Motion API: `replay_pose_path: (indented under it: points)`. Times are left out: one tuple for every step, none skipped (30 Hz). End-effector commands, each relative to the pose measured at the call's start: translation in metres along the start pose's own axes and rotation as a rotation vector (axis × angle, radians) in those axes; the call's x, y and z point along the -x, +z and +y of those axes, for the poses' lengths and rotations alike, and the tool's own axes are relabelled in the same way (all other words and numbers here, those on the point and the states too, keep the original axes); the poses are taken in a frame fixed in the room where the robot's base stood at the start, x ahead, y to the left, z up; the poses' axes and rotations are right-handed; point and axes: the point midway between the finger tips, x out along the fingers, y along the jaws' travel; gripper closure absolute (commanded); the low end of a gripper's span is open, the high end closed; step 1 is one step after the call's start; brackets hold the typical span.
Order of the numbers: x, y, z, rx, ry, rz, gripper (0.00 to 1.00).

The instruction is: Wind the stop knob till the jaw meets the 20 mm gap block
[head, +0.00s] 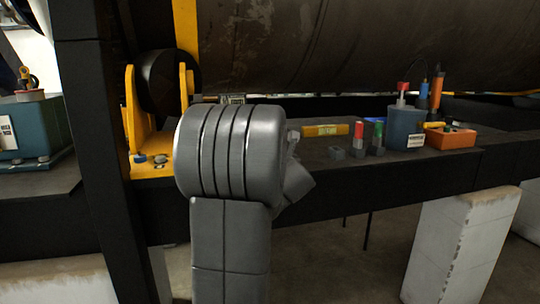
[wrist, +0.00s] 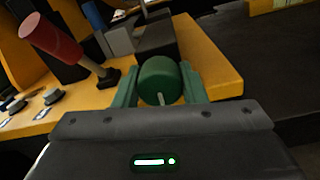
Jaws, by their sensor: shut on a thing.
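In the wrist view, my gripper (wrist: 160,88) has its two green fingers on either side of a round, dark green knob (wrist: 158,72). It is shut on this knob, whose face carries a pale index line pointing downward. Behind the knob is a dark block-shaped housing (wrist: 155,37). A grey block (wrist: 118,41) stands just left of the housing; I cannot tell whether it is the gap block, or whether the jaw touches anything. In the head view my arm hides the gripper and the knob.
A red-handled lever (wrist: 50,38) leans at the left, over the yellow plate (wrist: 218,66). The head view shows a yellow roller bracket (head: 134,112) under a large dark cylinder (head: 330,45). A blue pot (head: 405,127) and an orange tray (head: 452,138) stand on the bench at right.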

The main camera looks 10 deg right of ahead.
Motion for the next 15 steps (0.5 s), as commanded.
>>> replay_pose_path:
  points:
    - [0.0002, -0.0028, -0.0006, -0.028, 0.001, -0.003, 0.85]
    - [0.0002, -0.0029, -0.0006, -0.049, 0.001, -0.004, 0.85]
    - [0.0003, -0.0026, -0.0006, -0.078, 0.001, -0.006, 0.85]
    - [0.0004, -0.0023, -0.0006, -0.1, 0.001, -0.006, 0.85]
    - [0.0004, -0.0021, -0.0006, -0.121, 0.001, -0.007, 0.85]
    - [0.0005, -0.0018, -0.0006, -0.147, 0.001, -0.007, 0.85]
    - [0.0005, -0.0016, -0.0005, -0.164, 0.001, -0.007, 0.85]
    - [0.0005, -0.0014, -0.0005, -0.179, 0.001, -0.007, 0.85]
    - [0.0005, -0.0011, -0.0004, -0.196, 0.001, -0.007, 0.85]
    - [0.0005, -0.0009, -0.0003, -0.207, 0.001, -0.007, 0.85]
    - [0.0004, -0.0007, -0.0003, -0.215, 0.001, -0.007, 0.85]
    - [0.0004, -0.0004, -0.0002, -0.222, 0.001, -0.007, 0.85]
    - [0.0004, -0.0002, -0.0002, -0.226, 0.001, -0.007, 0.85]
    - [0.0004, 0.0, -0.0002, -0.228, 0.001, -0.007, 0.85]
    - [0.0004, 0.0002, -0.0001, -0.229, 0.001, -0.007, 0.85]
